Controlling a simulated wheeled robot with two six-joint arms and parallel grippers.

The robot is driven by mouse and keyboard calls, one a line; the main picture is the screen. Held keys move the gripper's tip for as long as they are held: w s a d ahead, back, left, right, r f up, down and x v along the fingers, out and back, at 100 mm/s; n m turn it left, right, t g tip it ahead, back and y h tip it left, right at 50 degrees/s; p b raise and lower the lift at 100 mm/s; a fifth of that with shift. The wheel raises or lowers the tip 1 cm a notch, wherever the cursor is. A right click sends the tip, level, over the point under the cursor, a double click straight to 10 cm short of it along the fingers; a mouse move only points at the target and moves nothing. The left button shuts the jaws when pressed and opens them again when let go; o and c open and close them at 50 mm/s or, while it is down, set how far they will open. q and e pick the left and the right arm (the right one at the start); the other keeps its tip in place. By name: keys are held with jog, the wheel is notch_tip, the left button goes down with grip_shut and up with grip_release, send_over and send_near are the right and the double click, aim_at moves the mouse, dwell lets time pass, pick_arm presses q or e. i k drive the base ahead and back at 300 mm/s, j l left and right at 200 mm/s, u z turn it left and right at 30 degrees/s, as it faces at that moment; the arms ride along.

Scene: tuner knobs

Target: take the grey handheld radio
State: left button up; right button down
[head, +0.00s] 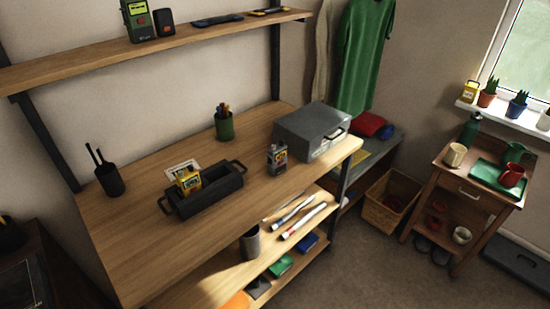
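A small grey handheld radio (277,158) stands upright on the wooden workbench (140,255), left of the grey metal box and near the bench's front right edge. A yellow radio-like device (188,181) stands in a black open tray (215,198) with two end handles. A green radio-like device (138,20) stands on the wall shelf. Neither of my grippers is in view.
A grey metal box (312,129) stands behind and to the right of the grey radio. A green pencil cup (224,126) and a black holder (109,178) are at the back. The bench's front left is clear. A side table (450,172) stands at the right.

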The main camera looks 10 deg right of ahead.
aim_at(277, 153)
jog(key=i+l, duration=1.05)
